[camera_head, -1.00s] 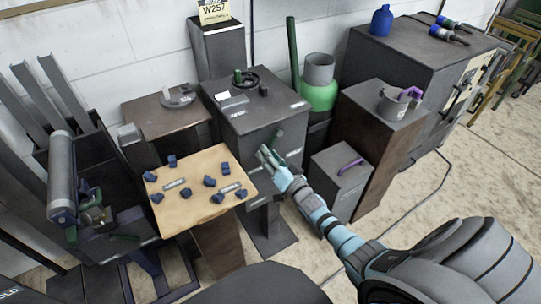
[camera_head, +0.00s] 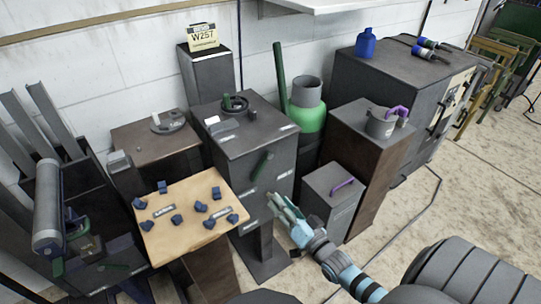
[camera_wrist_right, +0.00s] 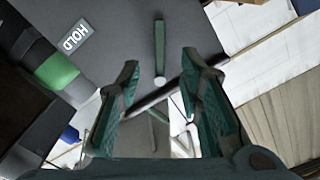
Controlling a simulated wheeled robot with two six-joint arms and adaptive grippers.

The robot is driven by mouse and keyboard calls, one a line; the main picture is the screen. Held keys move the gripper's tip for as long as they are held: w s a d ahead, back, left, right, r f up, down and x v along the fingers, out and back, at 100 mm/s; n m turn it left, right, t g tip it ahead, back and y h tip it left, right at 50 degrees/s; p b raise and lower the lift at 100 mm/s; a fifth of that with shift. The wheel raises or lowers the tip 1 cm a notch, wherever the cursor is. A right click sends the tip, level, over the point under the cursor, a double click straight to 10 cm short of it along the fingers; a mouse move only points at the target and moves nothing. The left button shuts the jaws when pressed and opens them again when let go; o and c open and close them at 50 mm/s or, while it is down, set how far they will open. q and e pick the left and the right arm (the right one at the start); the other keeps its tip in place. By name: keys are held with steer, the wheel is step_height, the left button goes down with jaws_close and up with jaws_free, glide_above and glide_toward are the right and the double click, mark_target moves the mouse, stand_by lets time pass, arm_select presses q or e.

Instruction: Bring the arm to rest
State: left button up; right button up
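My right gripper (camera_head: 280,204) is open and empty in the head view, in front of the dark middle cabinet (camera_head: 237,150) and below its green lever (camera_head: 262,165). In the right wrist view the two green-lined fingers (camera_wrist_right: 160,72) stand apart. The green lever (camera_wrist_right: 159,48) shows beyond and between them, with a visible gap and no contact. A "HOLD" label (camera_wrist_right: 76,38) appears upside down on the cabinet face. My right arm reaches in from the lower right of the head view. My left gripper is not in view.
A tan board (camera_head: 190,240) with several blue pieces is left of the gripper. A small grey box (camera_head: 335,200) with a purple handle stands close on its right. A green cylinder (camera_head: 307,118) and a brown pedestal (camera_head: 355,165) are behind. Open floor (camera_head: 480,190) lies right.

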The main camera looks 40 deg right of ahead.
steer(key=s+d+f+n+g+h+p, duration=0.1)
steer(key=s+f+n+g, duration=0.2)
steer(key=s+f+g, duration=0.55)
steer(key=s+d+f+n+g+p, duration=0.1)
steer(key=s+f+n, duration=0.3)
steer(key=f, duration=0.9)
steer(key=s+a+f+g+p, duration=0.1)
steer(key=s+a+f+g, duration=0.1)
steer(key=s, duration=0.6)
steer(key=s+a+f+g+p, duration=0.2)
steer(key=s+a+g, duration=0.1)
steer(key=s, duration=0.6)
steer(key=s+a+f+g+p, duration=0.2)
steer(key=s+a+f, duration=0.1)
steer(key=s, duration=0.5)
steer(key=shift+s+a+n+y, duration=0.15)
steer(key=shift+s+n+y, duration=0.15)
steer(key=shift+n, duration=0.1)
steer(key=shift+w+f, duration=0.1)
